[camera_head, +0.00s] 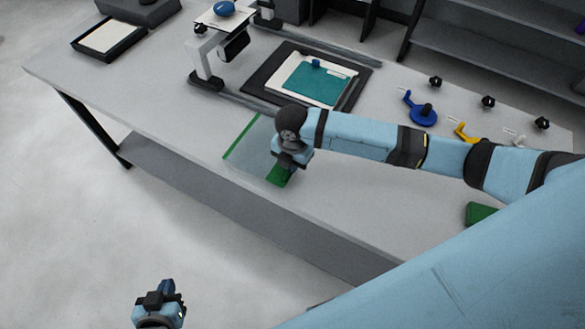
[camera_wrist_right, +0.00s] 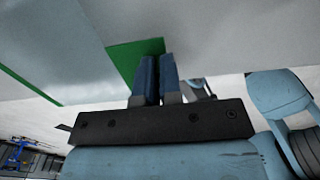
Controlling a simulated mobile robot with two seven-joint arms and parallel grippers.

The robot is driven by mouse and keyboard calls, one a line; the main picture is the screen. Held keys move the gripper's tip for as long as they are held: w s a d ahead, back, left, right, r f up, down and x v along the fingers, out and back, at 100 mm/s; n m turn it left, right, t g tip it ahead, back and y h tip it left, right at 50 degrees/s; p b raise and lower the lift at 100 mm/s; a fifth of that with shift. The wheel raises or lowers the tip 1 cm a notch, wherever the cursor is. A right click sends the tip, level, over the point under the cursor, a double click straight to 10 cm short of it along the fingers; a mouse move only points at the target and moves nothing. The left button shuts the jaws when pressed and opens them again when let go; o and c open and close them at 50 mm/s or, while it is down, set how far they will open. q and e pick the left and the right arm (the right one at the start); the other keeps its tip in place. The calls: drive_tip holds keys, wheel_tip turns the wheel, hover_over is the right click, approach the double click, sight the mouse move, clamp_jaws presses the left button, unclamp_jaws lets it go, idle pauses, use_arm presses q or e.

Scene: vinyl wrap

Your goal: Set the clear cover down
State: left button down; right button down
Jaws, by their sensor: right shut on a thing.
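The clear cover (camera_head: 248,156) is a see-through sheet with green strips along two ends. It is at the front edge of the table, and I cannot tell whether it touches the top. My right gripper (camera_head: 284,172) is shut on its near-right green strip. In the right wrist view the blue fingers (camera_wrist_right: 156,75) pinch that green strip (camera_wrist_right: 128,58), and the other strip shows at the far left. My left gripper (camera_head: 163,297) is low at the bottom left, away from the table; its finger opening is unclear.
Behind the cover on the table (camera_head: 150,100), a black frame (camera_head: 262,82) holds a white and teal panel (camera_head: 312,82). A white and black device (camera_head: 207,58) stands left of it. A blue handled part (camera_head: 422,113) and a yellow one (camera_head: 466,132) lie right.

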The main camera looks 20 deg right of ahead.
sight(293, 176)
drive_tip(key=shift+f, duration=1.75)
drive_tip(key=shift+f, duration=0.15)
drive_tip(key=c, duration=1.3)
unclamp_jaws()
wheel_tip(293, 176, up, 12)
drive_tip(key=shift+r, duration=0.2)
drive_tip(key=shift+s+f, duration=0.1)
